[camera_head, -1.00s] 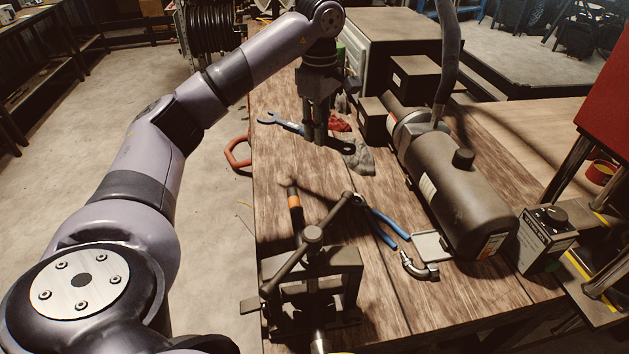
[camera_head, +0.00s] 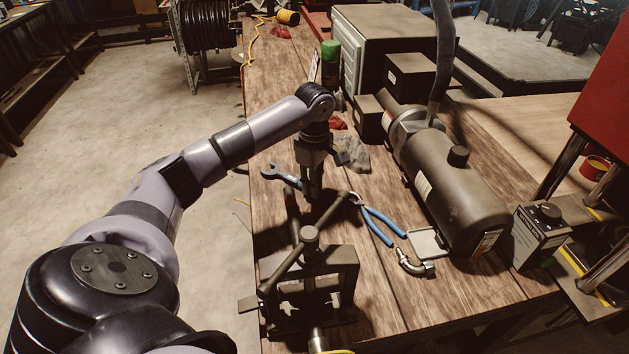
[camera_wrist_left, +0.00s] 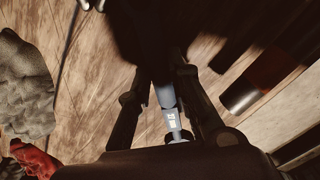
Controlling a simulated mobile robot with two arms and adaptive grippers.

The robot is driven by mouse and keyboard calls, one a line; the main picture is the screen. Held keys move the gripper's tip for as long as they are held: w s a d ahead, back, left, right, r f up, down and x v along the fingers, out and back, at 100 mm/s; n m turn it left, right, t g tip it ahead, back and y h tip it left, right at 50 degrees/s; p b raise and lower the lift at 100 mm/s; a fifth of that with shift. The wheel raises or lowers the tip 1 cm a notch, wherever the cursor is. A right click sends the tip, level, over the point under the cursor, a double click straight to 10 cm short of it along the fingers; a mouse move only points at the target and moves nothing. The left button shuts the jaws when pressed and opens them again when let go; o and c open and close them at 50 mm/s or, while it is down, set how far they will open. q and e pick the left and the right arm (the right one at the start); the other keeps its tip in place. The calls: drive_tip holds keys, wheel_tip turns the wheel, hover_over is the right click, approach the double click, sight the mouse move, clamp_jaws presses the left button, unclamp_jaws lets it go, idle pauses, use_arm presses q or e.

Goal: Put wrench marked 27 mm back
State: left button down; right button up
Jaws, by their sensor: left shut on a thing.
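The blue wrench (camera_head: 270,172) has a grey open-end jaw that sticks out to the left of my left gripper (camera_head: 312,192). The gripper is shut on its handle, over the left part of the wooden workbench (camera_head: 440,318), behind the hose crimper (camera_head: 312,262). In the left wrist view, the wrench handle (camera_wrist_left: 172,118) lies between the two fingers (camera_wrist_left: 165,100) and carries a small white marking, too small to read surely. The wrench's far end is hidden in dark shadow. I cannot tell its height above the bench. My right gripper is not in view.
Blue-handled pliers (camera_head: 383,227) and a metal elbow fitting (camera_head: 412,264) lie right of the crimper. A big dark motor unit (camera_head: 455,190) stands further right. A grey rag (camera_head: 352,155) lies behind the gripper.

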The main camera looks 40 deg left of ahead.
use_arm(q)
drive_tip(key=c, duration=1.5)
unclamp_jaws()
drive_tip(key=shift+f, duration=0.1)
wheel_tip(320, 180, up, 12)
drive_tip(key=shift+r+b, duration=0.15)
drive_tip(key=shift+b, duration=1)
